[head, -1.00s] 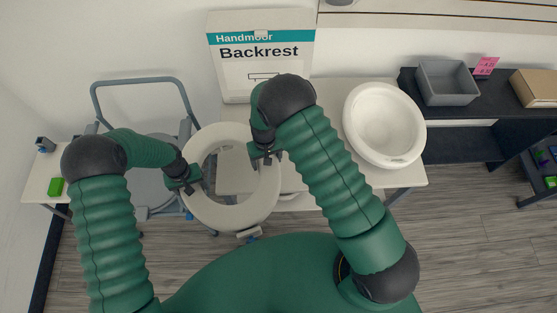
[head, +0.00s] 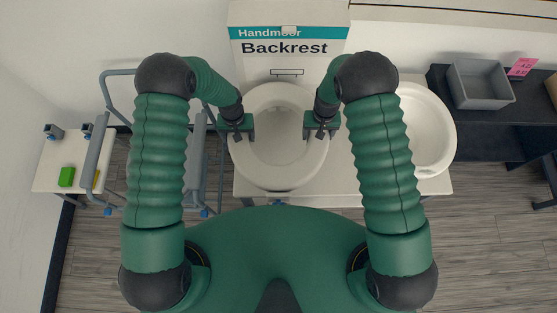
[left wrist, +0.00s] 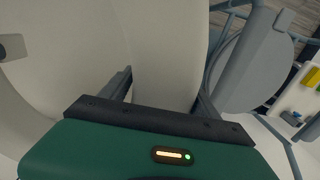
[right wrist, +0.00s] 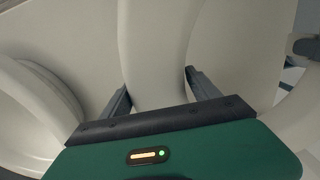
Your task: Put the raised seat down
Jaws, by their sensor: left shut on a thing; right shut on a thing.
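The raised seat (head: 282,178) is a white oval ring, in the middle of the head view in front of the Backrest box. It lies over the white table; I cannot tell whether it touches the top. My left gripper (head: 238,134) is shut on its left side, and my right gripper (head: 321,132) is shut on its right side. In the left wrist view the rim (left wrist: 165,55) passes between the fingers. In the right wrist view the rim (right wrist: 155,45) also runs between the fingers. A pale surface shows through the opening.
The Backrest box (head: 287,65) stands behind. A grey-framed chair (head: 190,170) is at the left. A grey bin (head: 480,84) sits on a black shelf at the right.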

